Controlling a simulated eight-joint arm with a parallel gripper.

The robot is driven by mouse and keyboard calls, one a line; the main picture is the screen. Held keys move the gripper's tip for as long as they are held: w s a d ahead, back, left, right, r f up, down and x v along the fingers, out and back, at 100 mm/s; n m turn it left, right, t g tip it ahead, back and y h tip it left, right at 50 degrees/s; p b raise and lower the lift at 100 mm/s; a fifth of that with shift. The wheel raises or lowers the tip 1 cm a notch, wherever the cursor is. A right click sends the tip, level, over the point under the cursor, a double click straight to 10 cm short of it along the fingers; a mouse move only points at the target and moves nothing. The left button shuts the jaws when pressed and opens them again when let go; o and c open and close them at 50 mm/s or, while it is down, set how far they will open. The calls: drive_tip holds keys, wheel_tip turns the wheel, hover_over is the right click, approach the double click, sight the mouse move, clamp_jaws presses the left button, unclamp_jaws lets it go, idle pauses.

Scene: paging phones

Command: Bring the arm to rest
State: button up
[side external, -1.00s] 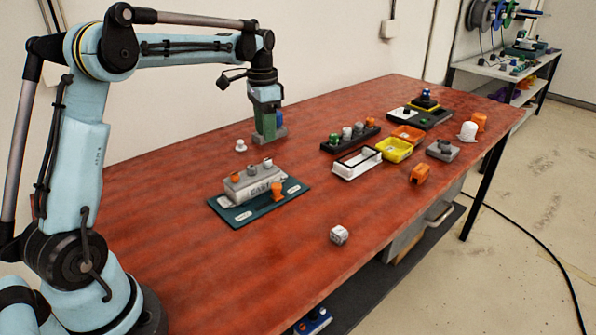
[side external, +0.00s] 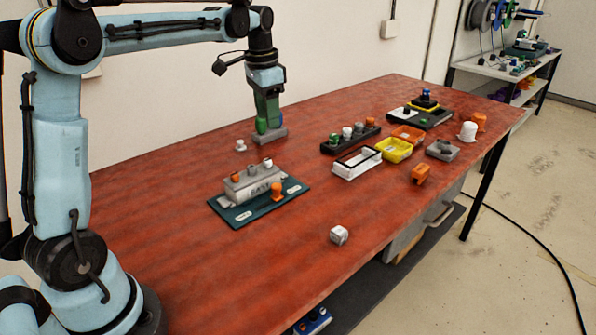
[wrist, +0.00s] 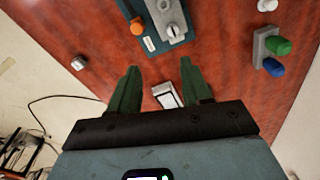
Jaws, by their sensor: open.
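My gripper (side external: 267,108) hangs over the back part of the red table, fingers down, in the side view. In the wrist view its two green fingers (wrist: 160,68) stand apart with nothing held between them. In the side view it overlaps a grey block (side external: 272,136) with a green peg and a blue peg. In the wrist view that block (wrist: 262,44) lies off to the right, clear of the fingers. A small white tray (wrist: 167,95) shows below, between the fingers in the picture.
A teal plate (side external: 236,216) with a grey box and orange knob lies in front. A white cube (side external: 339,235) is near the front edge. A black peg rack (side external: 333,148), a yellow tray (side external: 394,151) and other parts stand to the right. Bare table lies at front left.

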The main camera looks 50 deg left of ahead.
drive_tip(key=s+d+f+n+t, duration=0.1)
drive_tip(key=s+d+f+t, duration=0.2)
drive_tip(key=s+d, duration=0.4)
drive_tip(key=s+d+f+n+t, duration=0.1)
drive_tip(key=s+d+f+t, duration=0.2)
drive_tip(key=s+d, duration=0.4)
drive_tip(key=shift+s+d+n, duration=0.2)
drive_tip(key=shift+d+n, duration=0.1)
drive_tip(key=shift+n, duration=0.1)
drive_tip(key=shift+r, duration=0.1)
drive_tip(key=shift+c, duration=0.3)
